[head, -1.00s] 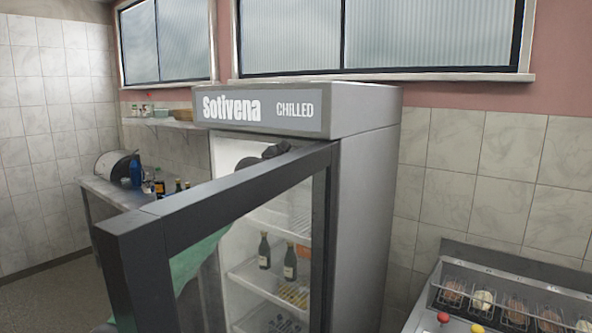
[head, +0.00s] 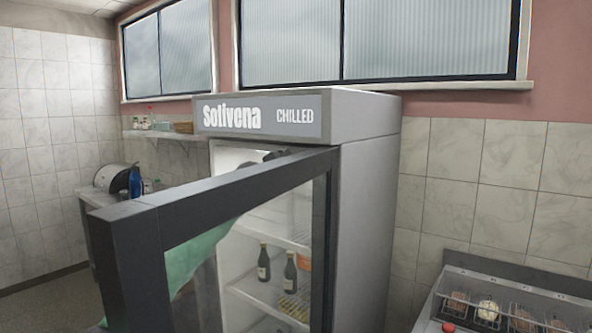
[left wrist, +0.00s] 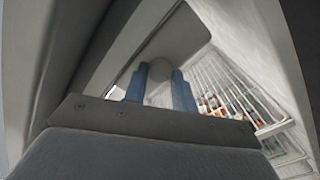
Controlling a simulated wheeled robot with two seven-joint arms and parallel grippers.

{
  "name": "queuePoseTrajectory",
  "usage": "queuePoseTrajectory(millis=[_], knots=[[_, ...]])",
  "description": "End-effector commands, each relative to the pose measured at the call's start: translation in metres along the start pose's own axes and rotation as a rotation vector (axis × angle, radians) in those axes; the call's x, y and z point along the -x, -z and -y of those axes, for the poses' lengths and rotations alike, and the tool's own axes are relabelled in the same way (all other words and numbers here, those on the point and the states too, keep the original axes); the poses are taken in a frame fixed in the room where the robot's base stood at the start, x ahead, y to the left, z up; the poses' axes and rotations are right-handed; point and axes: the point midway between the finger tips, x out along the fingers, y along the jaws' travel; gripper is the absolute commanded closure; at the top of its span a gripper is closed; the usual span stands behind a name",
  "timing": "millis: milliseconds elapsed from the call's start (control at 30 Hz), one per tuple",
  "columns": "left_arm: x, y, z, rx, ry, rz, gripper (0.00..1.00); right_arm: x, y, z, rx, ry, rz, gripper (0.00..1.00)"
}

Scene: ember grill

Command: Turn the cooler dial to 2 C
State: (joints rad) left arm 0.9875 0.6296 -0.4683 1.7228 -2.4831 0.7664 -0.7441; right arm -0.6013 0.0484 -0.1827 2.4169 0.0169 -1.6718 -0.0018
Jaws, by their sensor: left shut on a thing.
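The cooler (head: 366,190) stands with its glass door (head: 205,187) swung open toward me. In the left wrist view, a round grey dial (left wrist: 161,69) sits on a grey panel (left wrist: 170,35) inside the cooler. My left gripper (left wrist: 161,75) has its two blue fingers shut on the dial, one on each side. No marks or numbers on the dial can be read. In the head view, my left arm reaches in behind the door glass, and the door frame hides most of my left gripper and the dial. My right gripper is not in view.
Bottles (head: 264,262) stand on wire shelves (head: 245,285) inside the cooler. The open door's dark frame crosses in front of my left arm. A counter (head: 88,196) with a blue bottle (head: 135,182) is at the left. Food trays (head: 485,312) are at the lower right.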

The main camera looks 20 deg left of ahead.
Motion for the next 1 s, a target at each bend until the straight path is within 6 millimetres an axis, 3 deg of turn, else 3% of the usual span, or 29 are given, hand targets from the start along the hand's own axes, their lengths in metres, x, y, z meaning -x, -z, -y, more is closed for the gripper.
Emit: queuePoseTrajectory(millis=[167,200,300,667,900,1000], knots=[[0.000,0.000,0.001,-0.001,0.001,0.000,0.96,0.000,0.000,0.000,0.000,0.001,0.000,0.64],[0.000,0.000,0.001,-0.001,0.001,0.000,0.71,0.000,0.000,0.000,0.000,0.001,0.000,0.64],[0.000,0.000,0.001,0.000,0.001,0.000,0.52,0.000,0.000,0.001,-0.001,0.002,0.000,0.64],[0.004,0.001,0.001,0.000,0.000,0.000,0.52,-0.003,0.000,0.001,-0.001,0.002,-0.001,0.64],[0.036,0.003,0.004,-0.001,0.000,0.000,0.52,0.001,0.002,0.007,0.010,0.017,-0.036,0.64],[0.051,0.002,0.004,-0.001,0.001,0.000,0.52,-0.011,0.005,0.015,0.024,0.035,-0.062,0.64]])
